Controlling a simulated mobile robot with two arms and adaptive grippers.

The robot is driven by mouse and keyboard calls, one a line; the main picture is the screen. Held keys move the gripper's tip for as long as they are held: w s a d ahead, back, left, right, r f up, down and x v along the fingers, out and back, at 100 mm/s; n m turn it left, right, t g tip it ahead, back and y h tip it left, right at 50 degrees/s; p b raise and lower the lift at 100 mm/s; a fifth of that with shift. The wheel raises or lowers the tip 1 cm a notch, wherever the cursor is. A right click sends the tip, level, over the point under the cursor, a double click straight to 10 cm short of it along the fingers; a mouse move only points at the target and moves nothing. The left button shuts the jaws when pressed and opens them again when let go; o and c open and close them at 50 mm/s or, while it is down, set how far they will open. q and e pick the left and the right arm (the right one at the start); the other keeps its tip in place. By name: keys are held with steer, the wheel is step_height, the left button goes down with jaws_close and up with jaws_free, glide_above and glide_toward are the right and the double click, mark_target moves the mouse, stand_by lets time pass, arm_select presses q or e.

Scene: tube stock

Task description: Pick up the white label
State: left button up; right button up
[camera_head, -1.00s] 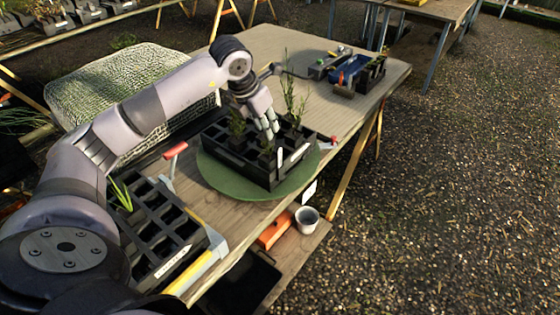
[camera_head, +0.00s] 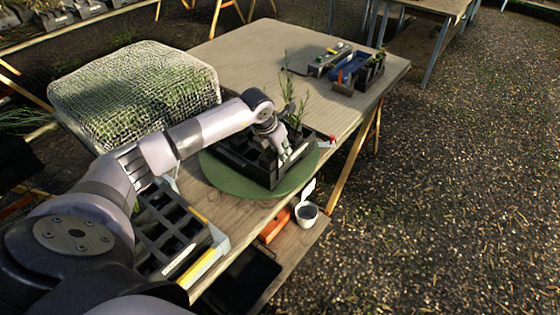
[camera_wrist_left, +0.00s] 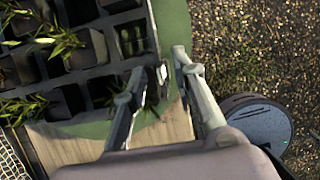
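A small white label (camera_wrist_left: 162,74) shows in the left wrist view at the edge of the black cell tray (camera_wrist_left: 148,30), between my two fingers. I cannot tell if either finger touches it. My left gripper (camera_wrist_left: 159,62) is open, with a finger on each side of the label. In the head view my left gripper (camera_head: 281,146) is low over the near right part of the black tray (camera_head: 262,172), and it hides the label there. My right gripper is not in view.
The tray stands on a round green mat (camera_head: 225,180) on the wooden table (camera_head: 240,50). Seedlings (camera_head: 292,100) rise from its far side. Another black tray (camera_head: 165,225) lies nearer. A white cup (camera_head: 306,212) and an orange box (camera_head: 275,226) are below the edge.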

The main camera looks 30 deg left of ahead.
arm_select(q)
jaws_close()
stand_by(0.6)
